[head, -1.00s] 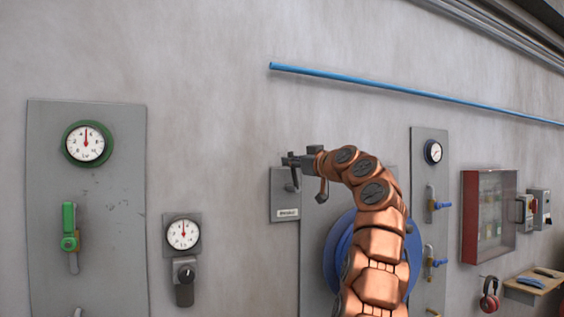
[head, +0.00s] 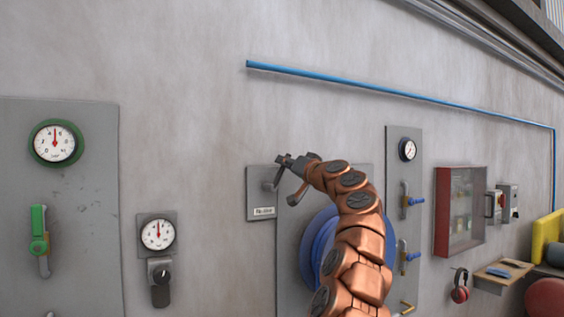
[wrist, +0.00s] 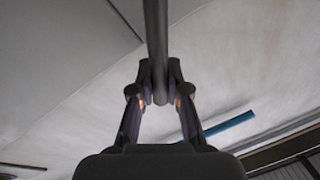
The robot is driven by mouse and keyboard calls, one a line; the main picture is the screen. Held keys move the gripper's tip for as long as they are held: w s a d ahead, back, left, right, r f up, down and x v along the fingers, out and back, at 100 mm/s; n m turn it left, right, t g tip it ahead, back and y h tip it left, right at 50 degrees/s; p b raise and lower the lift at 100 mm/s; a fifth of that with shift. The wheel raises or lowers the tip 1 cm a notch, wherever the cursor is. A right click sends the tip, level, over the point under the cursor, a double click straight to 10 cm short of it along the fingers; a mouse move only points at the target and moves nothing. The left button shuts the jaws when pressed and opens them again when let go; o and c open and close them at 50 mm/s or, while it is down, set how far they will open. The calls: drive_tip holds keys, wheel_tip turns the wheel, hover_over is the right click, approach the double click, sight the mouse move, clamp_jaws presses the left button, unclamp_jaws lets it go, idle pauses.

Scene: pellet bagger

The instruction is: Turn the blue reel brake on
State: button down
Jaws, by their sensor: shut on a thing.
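The blue reel (head: 317,245) is mounted on a grey wall plate, partly hidden behind my arm. To its left is a small grey brake panel (head: 255,201) with a white label that I cannot read clearly. A dark grey lever (head: 268,186) comes out of this panel; my gripper covers part of it. My gripper (head: 284,162) is at the panel's upper edge. In the wrist view the lever shows as a dark rod (wrist: 156,45), and my gripper's fingertips (wrist: 160,98) are shut on its rounded end.
A green-handled valve (head: 40,232) and gauges are on the left. Right of the reel, a narrow panel (head: 391,150) carries blue-handled valves. A red cabinet (head: 443,222) and headphones (head: 460,286) are farther right. A blue pipe (head: 380,90) runs above.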

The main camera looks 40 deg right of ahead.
drive_tip(key=shift+d+f+m, duration=0.1)
drive_tip(key=shift+d+m, duration=0.1)
drive_tip(key=shift+m, duration=0.1)
drive_tip(key=c, duration=1.1)
unclamp_jaws()
drive_tip(key=shift+s, duration=0.25)
drive_tip(key=shift+v, duration=5.8)
drive_tip(key=shift+a, duration=0.1)
